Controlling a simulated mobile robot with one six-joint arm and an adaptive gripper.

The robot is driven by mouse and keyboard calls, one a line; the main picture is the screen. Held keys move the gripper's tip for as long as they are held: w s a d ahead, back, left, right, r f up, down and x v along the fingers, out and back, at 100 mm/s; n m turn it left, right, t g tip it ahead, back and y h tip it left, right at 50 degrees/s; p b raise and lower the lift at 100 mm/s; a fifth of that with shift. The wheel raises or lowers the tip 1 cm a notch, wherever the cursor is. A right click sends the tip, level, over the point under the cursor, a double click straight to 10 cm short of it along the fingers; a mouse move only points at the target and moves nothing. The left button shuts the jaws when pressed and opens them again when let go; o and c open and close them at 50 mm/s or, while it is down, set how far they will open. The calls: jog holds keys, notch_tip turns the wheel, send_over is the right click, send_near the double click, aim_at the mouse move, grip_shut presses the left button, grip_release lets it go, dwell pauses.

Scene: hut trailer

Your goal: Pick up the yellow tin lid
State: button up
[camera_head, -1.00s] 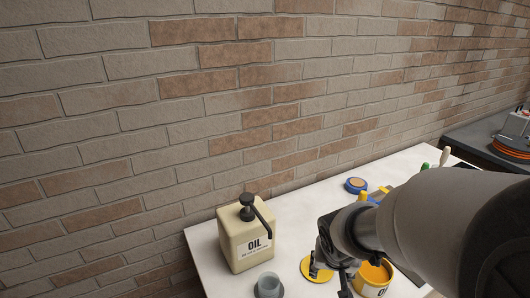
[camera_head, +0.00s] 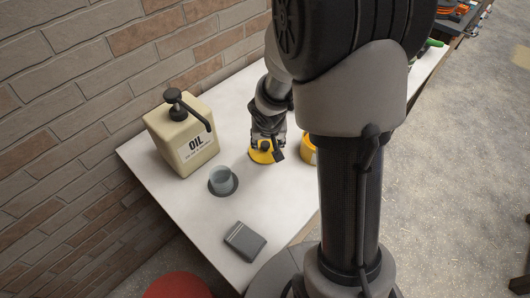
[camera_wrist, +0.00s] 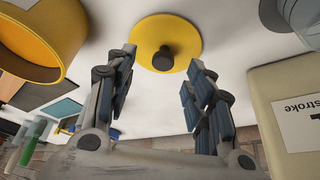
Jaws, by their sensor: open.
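The yellow tin lid (camera_head: 263,155) lies flat on the white table, a round disc with a dark knob in its middle. In the wrist view the lid (camera_wrist: 166,42) is at the top centre, with its black knob (camera_wrist: 163,60) facing me. My gripper (camera_wrist: 163,75) is open, its two fingers on either side of the line to the knob, with nothing between the pads. In the head view my gripper (camera_head: 268,145) is right at the lid and covers part of it. I cannot tell whether the fingertips touch the lid.
The yellow tin (camera_wrist: 42,35) stands close beside the lid, partly behind my arm in the head view (camera_head: 308,150). The cream oil can (camera_head: 182,135) and a clear cup (camera_head: 222,178) on a dark disc are to the left. A dark grey box (camera_head: 244,241) lies near the front edge.

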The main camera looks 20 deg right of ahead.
aim_at(265, 144)
jog(key=b+x, duration=0.1)
jog(key=x, duration=0.1)
jog(key=w+b+x, duration=0.1)
jog(key=x, duration=0.2)
jog(key=shift+w+a, duration=0.1)
jog(key=c, duration=1)
jog(key=shift+c, duration=0.2)
